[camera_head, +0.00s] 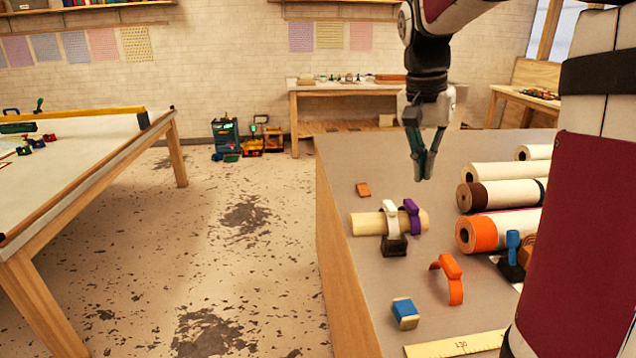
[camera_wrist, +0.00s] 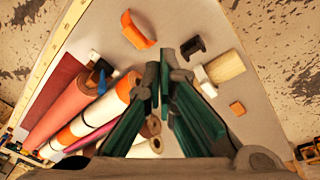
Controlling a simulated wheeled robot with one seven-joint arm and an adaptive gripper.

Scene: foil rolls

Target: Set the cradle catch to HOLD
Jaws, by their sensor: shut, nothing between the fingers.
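A blue lever (camera_head: 512,240) stands roughly upright on a black base (camera_head: 511,268) beside the orange-ended roll, and looks like the cradle catch. Its blue part also shows in the wrist view (camera_wrist: 103,80). I cannot read any HOLD mark or tell its setting. My gripper (camera_head: 424,178) hangs fingers down above the table, left of the rolls and beyond the pale rod. It is shut and empty, well apart from the lever. Its fingers also show in the wrist view (camera_wrist: 160,78).
Several rolls (camera_head: 505,230) lie along the table's right side. A pale rod (camera_head: 367,223) carries white (camera_head: 389,211) and purple (camera_head: 412,215) clips. An orange clip (camera_head: 452,280), a blue-topped block (camera_head: 405,312) and a yellow ruler (camera_head: 455,345) lie nearer.

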